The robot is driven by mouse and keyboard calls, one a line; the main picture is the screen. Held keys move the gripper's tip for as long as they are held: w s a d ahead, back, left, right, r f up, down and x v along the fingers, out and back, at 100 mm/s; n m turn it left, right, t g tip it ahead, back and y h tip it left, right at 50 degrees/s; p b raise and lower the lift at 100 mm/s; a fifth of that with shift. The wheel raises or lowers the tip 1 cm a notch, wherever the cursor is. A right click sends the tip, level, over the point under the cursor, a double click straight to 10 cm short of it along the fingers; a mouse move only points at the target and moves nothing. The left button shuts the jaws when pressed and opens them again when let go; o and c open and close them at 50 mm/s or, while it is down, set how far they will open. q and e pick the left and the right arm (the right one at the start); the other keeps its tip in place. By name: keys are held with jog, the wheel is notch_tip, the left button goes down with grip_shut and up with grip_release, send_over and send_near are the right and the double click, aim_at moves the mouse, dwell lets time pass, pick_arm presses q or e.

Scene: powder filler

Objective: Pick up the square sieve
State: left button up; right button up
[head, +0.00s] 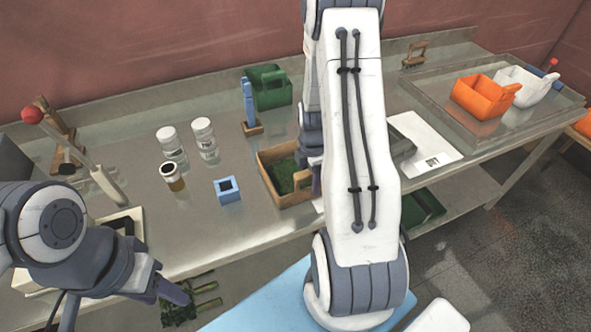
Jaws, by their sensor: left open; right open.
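A square wooden-framed box (268,176) with green material inside sits on the steel bench near its front edge, left of my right arm. It looks most like the square sieve, but I cannot see whether it has a mesh base. My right gripper (312,178) is at its right side, mostly hidden behind my own arm; I cannot tell whether it touches the box. It is open. My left gripper (165,285) is open and empty, low at the front left, away from the box.
An orange scoop (482,97) and a white scoop (524,88) lie in a right-hand tray (425,85).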

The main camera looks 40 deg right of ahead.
grip_shut()
dwell(1.4)
